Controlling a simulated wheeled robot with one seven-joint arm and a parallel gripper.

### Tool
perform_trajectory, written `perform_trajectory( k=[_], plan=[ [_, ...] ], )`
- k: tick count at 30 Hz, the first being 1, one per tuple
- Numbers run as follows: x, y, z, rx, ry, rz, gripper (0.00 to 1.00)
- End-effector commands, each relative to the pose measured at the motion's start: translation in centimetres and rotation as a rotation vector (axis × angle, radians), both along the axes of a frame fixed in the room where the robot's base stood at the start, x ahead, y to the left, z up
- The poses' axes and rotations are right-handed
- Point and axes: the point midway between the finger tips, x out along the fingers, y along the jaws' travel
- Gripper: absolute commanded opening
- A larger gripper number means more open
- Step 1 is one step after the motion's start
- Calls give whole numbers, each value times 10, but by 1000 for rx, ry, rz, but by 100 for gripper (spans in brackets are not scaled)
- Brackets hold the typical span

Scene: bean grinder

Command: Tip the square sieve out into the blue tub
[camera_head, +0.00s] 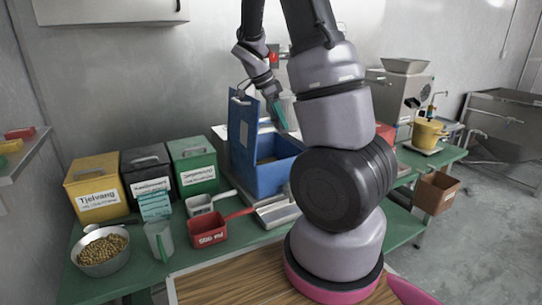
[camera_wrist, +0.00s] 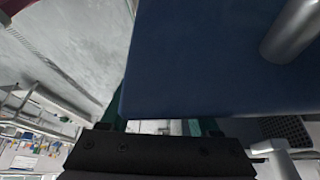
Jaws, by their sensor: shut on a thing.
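The blue tub (camera_head: 270,180) stands on the green bench with its blue lid (camera_head: 240,135) raised upright at the left. My gripper (camera_head: 282,118) is above the tub, beside the raised lid. In the wrist view the lid's blue face (camera_wrist: 210,60) with a grey handle (camera_wrist: 290,30) fills the upper right, close to the jaws. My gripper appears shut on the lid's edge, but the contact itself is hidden. I cannot clearly make out the square sieve; a dark grid (camera_wrist: 287,130) shows at the right of the wrist view, and I cannot tell what it is.
Yellow (camera_head: 97,187), black (camera_head: 148,178) and green (camera_head: 194,165) boxes stand left of the tub. A red scoop (camera_head: 210,232), a clear jug (camera_head: 160,240) and a bowl of beans (camera_head: 103,252) are in front. A yellow pot (camera_head: 428,135) stands at the right. My arm hides part of the bench.

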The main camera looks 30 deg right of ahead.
Motion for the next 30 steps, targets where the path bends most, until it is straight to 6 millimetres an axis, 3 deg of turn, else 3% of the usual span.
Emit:
perform_trajectory(
  k=[5,13,30],
  plan=[
    [-2,-6,-18,58,-15,-6,0],
    [-3,-16,-16,208,-53,-8,0],
    [-11,-45,-47,450,-103,-10,0]
  ],
)
